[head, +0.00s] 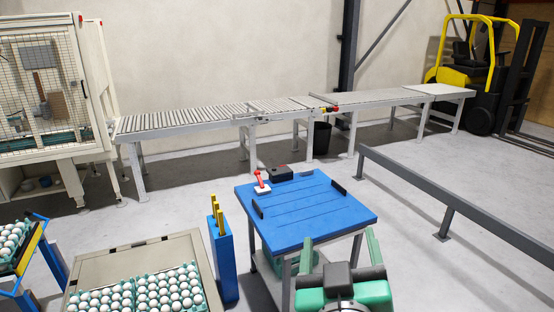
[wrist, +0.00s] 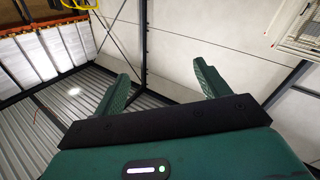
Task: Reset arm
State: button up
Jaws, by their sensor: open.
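My gripper (head: 341,246) is at the bottom of the head view, just in front of the blue-topped table (head: 310,212). Its two green fingers point up and stand wide apart, with nothing between them. In the wrist view my gripper (wrist: 160,85) also shows open and empty, with the wall and the ribbed ceiling behind its fingers. Egg trays (head: 130,290) filled with pale eggs lie on a beige surface at the lower left of the head view.
A red-handled device (head: 261,184) and a black box (head: 283,173) stand on the table's far side. A blue holder (head: 222,262) with yellow bars stands left of it. A roller conveyor (head: 190,120) runs along the wall. A grey rail (head: 450,198) is at right, a forklift (head: 465,75) behind.

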jog(key=s+a+r+m+t+y, duration=0.1)
jog(key=s+a+r+t+y, duration=0.15)
jog(key=s+a+r, duration=0.45)
jog(key=s+a+r+t+y, duration=0.1)
jog(key=s+a+r+t, duration=0.35)
jog(key=s+r, duration=0.4)
notch_tip(320, 180, up, 23)
jog(key=w+p, duration=0.1)
jog(key=p, duration=2.1)
jog(key=shift+w+r+p, duration=0.15)
jog(key=shift+p, duration=0.25)
